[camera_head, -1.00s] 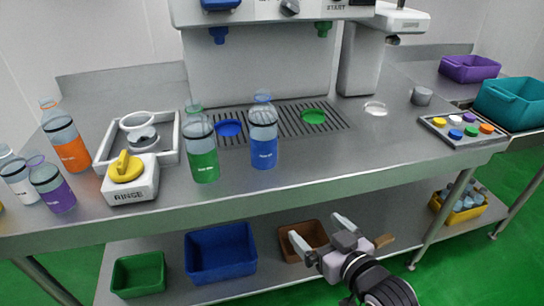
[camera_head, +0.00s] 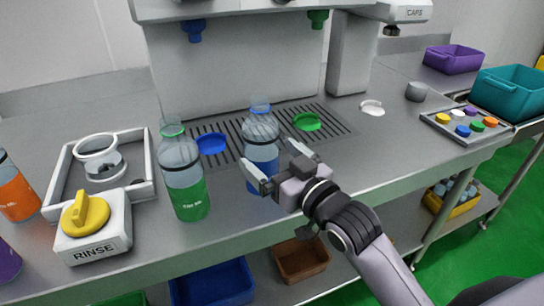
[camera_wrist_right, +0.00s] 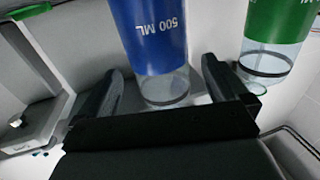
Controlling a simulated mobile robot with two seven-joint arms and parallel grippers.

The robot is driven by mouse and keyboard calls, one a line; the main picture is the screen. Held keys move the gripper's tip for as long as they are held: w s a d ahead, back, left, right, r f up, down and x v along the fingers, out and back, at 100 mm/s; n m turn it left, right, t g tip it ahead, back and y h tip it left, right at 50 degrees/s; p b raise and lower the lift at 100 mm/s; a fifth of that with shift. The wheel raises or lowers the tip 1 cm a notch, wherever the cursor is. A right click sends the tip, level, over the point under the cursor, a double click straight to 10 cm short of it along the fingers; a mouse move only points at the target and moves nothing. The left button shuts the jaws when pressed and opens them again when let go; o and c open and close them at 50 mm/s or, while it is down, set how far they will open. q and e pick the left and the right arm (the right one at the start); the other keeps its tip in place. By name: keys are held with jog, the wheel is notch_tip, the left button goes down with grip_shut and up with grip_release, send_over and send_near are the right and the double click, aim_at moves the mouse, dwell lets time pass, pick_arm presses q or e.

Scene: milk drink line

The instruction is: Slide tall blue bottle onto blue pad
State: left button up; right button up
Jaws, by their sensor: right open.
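The tall blue bottle (camera_head: 262,150) stands upright on the steel counter in front of the drip grate. It is clear with a blue band, and it also shows in the right wrist view (camera_wrist_right: 153,35). The blue pad (camera_head: 211,143) lies on the grate, behind and left of the bottle. My right gripper (camera_head: 283,168) is open at the front of the blue bottle, its fingers pointing toward the bottle's two sides. In the right wrist view the bottle lies ahead between the fingers (camera_wrist_right: 165,85). My left gripper is not in view.
A tall green bottle (camera_head: 185,180) stands close to the left of the blue one. A green pad (camera_head: 306,121) lies on the grate to the right. The rinse station (camera_head: 95,225) is at left. The counter right of my arm is clear up to the cap tray (camera_head: 440,128).

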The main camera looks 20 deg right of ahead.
jog(key=shift+x, duration=3)
jog(key=shift+a, duration=0.1)
jog(key=c, duration=1)
